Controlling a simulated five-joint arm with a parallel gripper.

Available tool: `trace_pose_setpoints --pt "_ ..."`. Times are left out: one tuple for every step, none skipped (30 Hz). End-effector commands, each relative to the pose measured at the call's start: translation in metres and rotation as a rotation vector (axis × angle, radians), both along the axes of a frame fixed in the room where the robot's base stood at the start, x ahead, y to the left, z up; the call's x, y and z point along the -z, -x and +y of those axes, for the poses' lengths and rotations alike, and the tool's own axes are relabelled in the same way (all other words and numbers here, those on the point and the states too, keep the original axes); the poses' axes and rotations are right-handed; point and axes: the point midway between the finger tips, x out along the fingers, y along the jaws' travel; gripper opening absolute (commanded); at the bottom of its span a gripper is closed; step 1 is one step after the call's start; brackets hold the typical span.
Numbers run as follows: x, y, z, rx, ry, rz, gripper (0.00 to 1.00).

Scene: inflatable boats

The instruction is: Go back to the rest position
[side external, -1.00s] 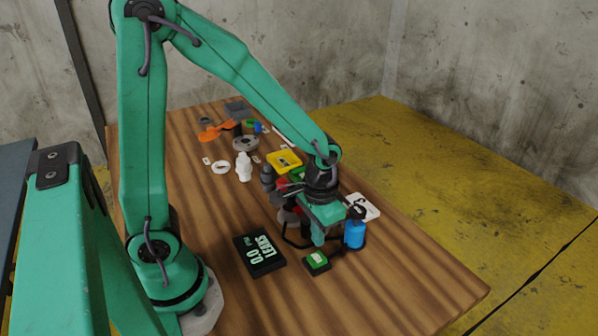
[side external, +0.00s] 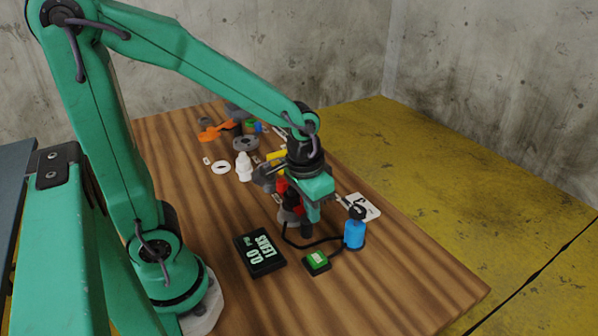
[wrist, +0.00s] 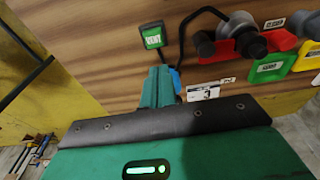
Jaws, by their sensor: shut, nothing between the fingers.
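My gripper (side external: 307,228) is shut and empty. In the side view it points down above the wooden table, between the red and dark fitting and the blue bottle. In the wrist view its closed green fingers (wrist: 158,85) show at the centre, with the blue bottle (wrist: 176,80) partly hidden behind them. The blue bottle (side external: 354,234) stands to the right of the gripper in the side view. A green button box (side external: 317,261) lies in front of the gripper, and it also shows in the wrist view (wrist: 153,36).
A black display (side external: 260,253) reading "0.0 LEAKS" lies left of the button. A red and dark fitting (side external: 290,203) stands close behind the gripper. White parts (side external: 244,167), an orange part (side external: 215,130) and a grey ring (side external: 246,143) lie farther back. The table front (side external: 390,290) is clear.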

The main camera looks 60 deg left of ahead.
Motion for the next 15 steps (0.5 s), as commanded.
trace_pose_setpoints --pt "-0.010 0.002 0.002 -0.001 0.001 -0.028 0.00" --pt "-0.015 0.004 0.004 -0.001 0.002 -0.041 0.00" --pt "-0.022 0.007 0.005 -0.002 0.002 -0.057 0.00" --pt "-0.027 0.008 0.006 -0.002 0.003 -0.070 0.00" --pt "-0.032 0.010 0.007 -0.003 0.003 -0.083 0.00" --pt "-0.038 0.013 0.009 -0.003 0.003 -0.101 0.00" --pt "-0.043 0.015 0.010 -0.002 0.003 -0.114 0.00" --pt "-0.047 0.017 0.011 -0.002 0.003 -0.127 0.00" --pt "-0.053 0.021 0.013 -0.001 0.003 -0.144 0.00" --pt "-0.057 0.023 0.014 -0.003 0.003 -0.156 0.00" --pt "-0.062 0.025 0.015 -0.003 0.002 -0.170 0.00" --pt "-0.067 0.029 0.016 -0.003 0.002 -0.187 0.00" --pt "-0.071 0.031 0.017 -0.003 0.001 -0.200 0.00" --pt "-0.075 0.034 0.018 -0.004 0.000 -0.213 0.00" --pt "-0.081 0.038 0.019 -0.003 -0.001 -0.230 0.00"
